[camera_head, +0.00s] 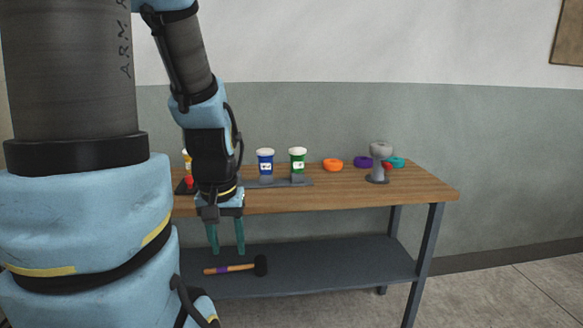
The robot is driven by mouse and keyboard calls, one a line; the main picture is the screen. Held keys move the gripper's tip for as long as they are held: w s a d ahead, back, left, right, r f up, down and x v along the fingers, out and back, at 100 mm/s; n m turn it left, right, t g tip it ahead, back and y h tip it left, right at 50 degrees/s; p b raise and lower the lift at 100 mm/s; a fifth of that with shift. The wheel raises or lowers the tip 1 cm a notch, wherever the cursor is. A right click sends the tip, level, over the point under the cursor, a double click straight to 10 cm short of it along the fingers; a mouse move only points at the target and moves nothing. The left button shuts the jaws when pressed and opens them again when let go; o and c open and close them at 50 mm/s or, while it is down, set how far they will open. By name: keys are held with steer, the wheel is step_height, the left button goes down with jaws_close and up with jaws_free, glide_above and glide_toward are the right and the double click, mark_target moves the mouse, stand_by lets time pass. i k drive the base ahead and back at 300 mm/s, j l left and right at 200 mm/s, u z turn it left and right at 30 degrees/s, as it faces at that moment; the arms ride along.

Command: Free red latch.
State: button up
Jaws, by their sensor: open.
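My gripper (227,250) hangs in front of the workbench's front edge, its two teal fingers pointing down, apart and with nothing between them. Behind the fingers is the lower shelf. A small red part (189,181) shows on a dark base at the bench's left end, partly hidden by my arm. Another small red part (388,166) sticks out from the right side of a grey goblet-shaped stand (379,150) at the right of the bench top. I cannot tell which red part is the latch. My gripper touches neither.
The wooden bench top (330,192) carries a blue jar (265,161), a green jar (298,160), and orange (333,165), purple (362,161) and teal (398,162) rings. A hammer (235,268) lies on the lower shelf (340,268). The bench front is clear.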

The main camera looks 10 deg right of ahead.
mark_target(188, 180)
steer(key=i+l+u, duration=0.25)
steer(key=i+l, duration=0.6)
steer(key=i, duration=0.1)
